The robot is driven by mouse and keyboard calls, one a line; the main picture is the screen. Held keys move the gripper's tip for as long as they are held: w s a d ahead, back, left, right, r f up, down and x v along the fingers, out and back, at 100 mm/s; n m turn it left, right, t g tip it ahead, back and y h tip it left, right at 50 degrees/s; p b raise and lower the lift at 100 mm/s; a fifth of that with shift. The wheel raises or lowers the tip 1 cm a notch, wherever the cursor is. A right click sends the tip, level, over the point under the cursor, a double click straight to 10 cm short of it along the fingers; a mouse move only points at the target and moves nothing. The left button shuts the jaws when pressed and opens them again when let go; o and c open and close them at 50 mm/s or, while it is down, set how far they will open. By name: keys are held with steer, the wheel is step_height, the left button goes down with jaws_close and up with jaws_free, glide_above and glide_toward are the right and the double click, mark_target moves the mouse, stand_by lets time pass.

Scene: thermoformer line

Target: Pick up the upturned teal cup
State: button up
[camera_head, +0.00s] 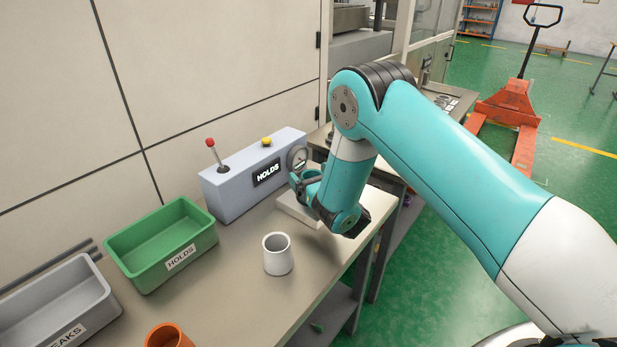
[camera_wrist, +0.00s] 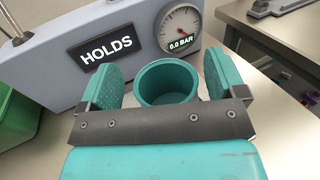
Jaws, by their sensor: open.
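The teal cup (camera_wrist: 166,84) shows in the wrist view with its round mouth and hollow inside facing up toward the camera. My gripper (camera_wrist: 163,76) is open, with one teal-padded finger on each side of the cup. A narrow gap shows at the left finger; whether the right finger touches the cup I cannot tell. The cup's lower part is hidden behind the gripper's dark bar. In the head view my gripper (camera_head: 307,190) is low over a pale block (camera_head: 293,212) in front of the grey gauge box, and the cup is hard to tell from the fingers.
The grey box (camera_head: 240,186) reads HOLDS; its dial (camera_wrist: 180,30) reads 0.0 BAR. A white cup (camera_head: 277,254) and an orange cup (camera_head: 168,336) stand on the bench (camera_head: 225,285). A green bin (camera_head: 160,243) and a grey bin (camera_head: 55,303) are at the left.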

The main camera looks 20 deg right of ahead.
steer(key=shift+d, duration=0.15)
steer(key=shift+d, duration=0.1)
steer(key=shift+c, duration=1.4)
steer(key=c, duration=0.8)
